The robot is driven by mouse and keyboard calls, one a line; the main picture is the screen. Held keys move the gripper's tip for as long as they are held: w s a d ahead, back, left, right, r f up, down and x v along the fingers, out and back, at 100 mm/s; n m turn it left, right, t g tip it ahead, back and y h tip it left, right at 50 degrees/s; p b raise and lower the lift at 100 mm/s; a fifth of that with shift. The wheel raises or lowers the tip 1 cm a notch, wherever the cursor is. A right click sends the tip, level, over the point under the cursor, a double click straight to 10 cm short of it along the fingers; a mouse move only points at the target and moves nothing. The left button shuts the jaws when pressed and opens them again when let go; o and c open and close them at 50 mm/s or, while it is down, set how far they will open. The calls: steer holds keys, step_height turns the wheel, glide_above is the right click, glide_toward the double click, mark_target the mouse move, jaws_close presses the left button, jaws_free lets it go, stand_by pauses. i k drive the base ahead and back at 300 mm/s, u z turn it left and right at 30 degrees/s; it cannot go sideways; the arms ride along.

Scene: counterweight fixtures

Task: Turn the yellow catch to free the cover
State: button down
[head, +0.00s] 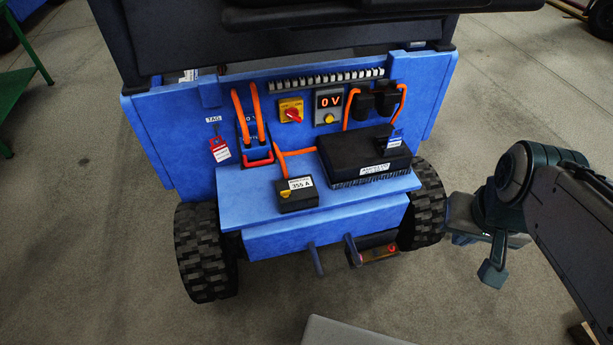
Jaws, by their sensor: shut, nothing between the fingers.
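A blue wheeled cart carries a black box (366,153) with a ribbed lower edge and a white label. A smaller black box (298,195) labelled "355 A" sits to its left, with a small yellow piece (285,194) on its front. A yellow knob (329,118) is under the "0 V" display. I cannot tell which yellow piece is the catch, or which part is the cover. My gripper (492,274) is to the right of the cart's right wheel, apart from the cart, pointing downward. It is shut and empty.
Orange cables (297,152) run over the cart's panel. A red knob on a yellow plate (291,110), a red tag (219,149) and black plugs (374,101) sit there. Posts (315,260) and a dark cylinder (379,254) stick out below.

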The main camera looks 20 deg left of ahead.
mark_target(285, 193)
steer(key=u, duration=0.05)
steer(key=k, duration=0.1)
steer(key=u, duration=1.25)
steer(key=i, duration=0.55)
steer(key=z, duration=0.25)
steer(key=k, duration=0.5)
steer(key=u, duration=1.4)
steer(key=i, duration=0.9)
steer(key=z, duration=1.75)
